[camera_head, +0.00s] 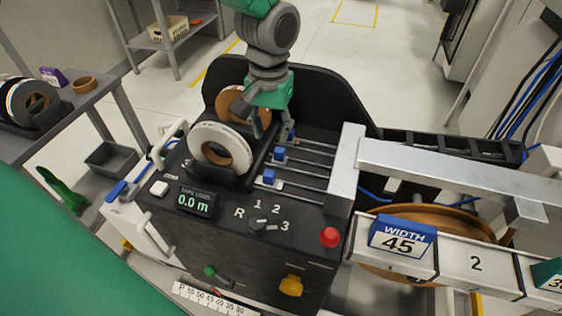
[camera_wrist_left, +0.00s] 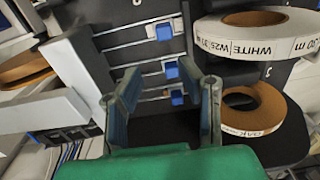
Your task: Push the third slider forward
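The black edge-banding machine (camera_head: 258,222) carries three small blue sliders on parallel metal rods. The nearest slider (camera_head: 269,176) and middle slider (camera_head: 279,154) show clearly. The farthest slider (camera_head: 291,135) is partly hidden by my left gripper (camera_head: 273,128). That gripper points down over the machine, beside the tape rolls. In the left wrist view its fingers (camera_wrist_left: 168,82) are apart and nothing is held. The farthest slider (camera_wrist_left: 177,97) appears between them there, with the middle slider (camera_wrist_left: 171,70) just beyond. Contact cannot be told. My right gripper is out of view.
A white tape roll (camera_head: 220,150) and a brown roll (camera_head: 229,103) stand close to the left gripper. A silver block (camera_head: 346,168) bounds the rods on the right. A red button (camera_head: 329,237) and selector knob (camera_head: 259,224) sit in front.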

